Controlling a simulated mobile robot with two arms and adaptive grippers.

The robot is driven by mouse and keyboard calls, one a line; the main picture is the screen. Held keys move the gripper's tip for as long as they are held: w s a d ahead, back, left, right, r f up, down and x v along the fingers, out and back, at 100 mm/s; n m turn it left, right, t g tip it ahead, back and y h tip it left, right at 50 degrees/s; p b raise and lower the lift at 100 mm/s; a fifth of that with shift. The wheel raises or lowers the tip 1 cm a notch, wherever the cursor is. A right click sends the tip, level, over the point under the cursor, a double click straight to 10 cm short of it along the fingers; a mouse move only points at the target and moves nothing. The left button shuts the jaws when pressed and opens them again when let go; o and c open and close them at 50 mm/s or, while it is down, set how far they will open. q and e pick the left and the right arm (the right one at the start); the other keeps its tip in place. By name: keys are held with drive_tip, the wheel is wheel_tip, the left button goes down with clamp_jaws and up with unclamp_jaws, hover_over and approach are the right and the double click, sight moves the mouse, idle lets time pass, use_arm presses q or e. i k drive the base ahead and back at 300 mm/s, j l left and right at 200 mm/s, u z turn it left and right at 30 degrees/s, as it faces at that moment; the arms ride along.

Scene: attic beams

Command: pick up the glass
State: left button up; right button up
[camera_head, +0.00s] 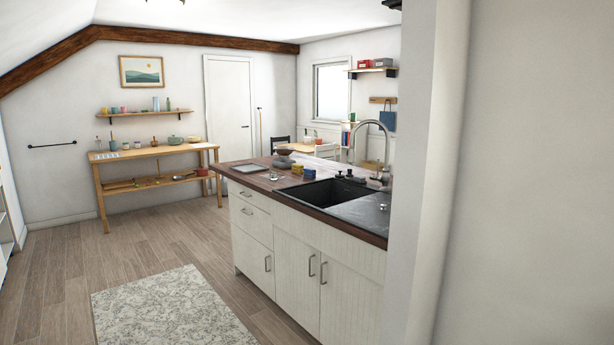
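I cannot make out for certain which thing is the glass. Small upright cups and bottles stand on the wall shelf (135,112) at the back left; a pale bluish upright piece (156,104) there may be glass, but it is too small to tell. More small items stand on the wooden table (150,153) below that shelf, also too small to tell apart. Neither of my grippers is in view.
A white kitchen island (290,255) with a wooden top, black sink (325,192) and curved tap (373,125) stands right of centre. A pale wall (520,180) fills the right side. The wood floor (50,280) is clear around a patterned rug (160,308) at the front left.

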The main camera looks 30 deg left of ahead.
sight(274, 169)
drive_tip(key=i+j+u, duration=0.25)
drive_tip(key=i, duration=0.3)
drive_tip(key=i+j+u, duration=0.2)
drive_tip(key=i, duration=0.4)
drive_tip(key=i+u, duration=0.25)
drive_tip(key=i, duration=0.35)
